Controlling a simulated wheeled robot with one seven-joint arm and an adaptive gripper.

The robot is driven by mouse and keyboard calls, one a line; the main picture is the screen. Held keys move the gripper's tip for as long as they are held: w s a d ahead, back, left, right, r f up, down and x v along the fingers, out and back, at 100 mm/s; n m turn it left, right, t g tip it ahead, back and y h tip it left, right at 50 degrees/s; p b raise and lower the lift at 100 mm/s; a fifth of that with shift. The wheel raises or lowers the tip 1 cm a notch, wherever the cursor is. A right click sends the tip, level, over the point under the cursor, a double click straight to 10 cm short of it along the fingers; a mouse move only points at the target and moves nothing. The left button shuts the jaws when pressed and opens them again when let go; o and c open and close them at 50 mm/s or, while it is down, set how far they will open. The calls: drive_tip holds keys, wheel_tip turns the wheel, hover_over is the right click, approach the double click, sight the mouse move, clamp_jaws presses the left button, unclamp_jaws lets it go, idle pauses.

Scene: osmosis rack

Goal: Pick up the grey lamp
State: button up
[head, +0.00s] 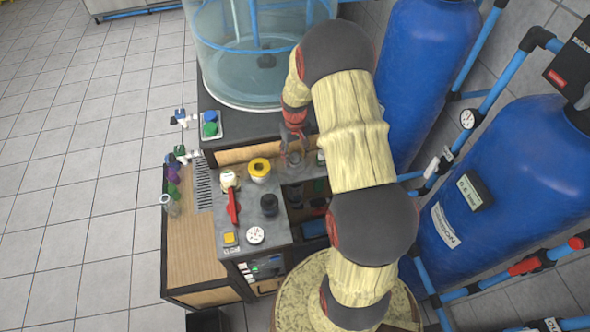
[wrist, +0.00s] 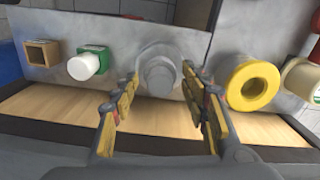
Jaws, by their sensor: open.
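The grey lamp (wrist: 158,72) is a round, stepped grey fitting on a grey panel. It shows in the middle of the wrist view, beyond and between my fingertips. In the head view the lamp (head: 294,159) is small and partly covered by my gripper (head: 292,140). My gripper (wrist: 160,100) is open, its two yellow-padded fingers on either side of the lamp's lower part in the picture. Nothing is held. Whether the fingers touch the lamp cannot be told.
A yellow ring-shaped fitting (wrist: 253,84) sits right of the lamp in the wrist view. A white-and-green fitting (wrist: 86,65) and a wooden square (wrist: 41,54) are to its left.

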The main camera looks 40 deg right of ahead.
drive_tip(key=shift+c, duration=0.9)
drive_tip(key=c, duration=0.7)
drive_tip(key=shift+c, duration=0.3)
drive_tip(key=shift+r, duration=0.15)
wheel_tip(320, 180, up, 28)
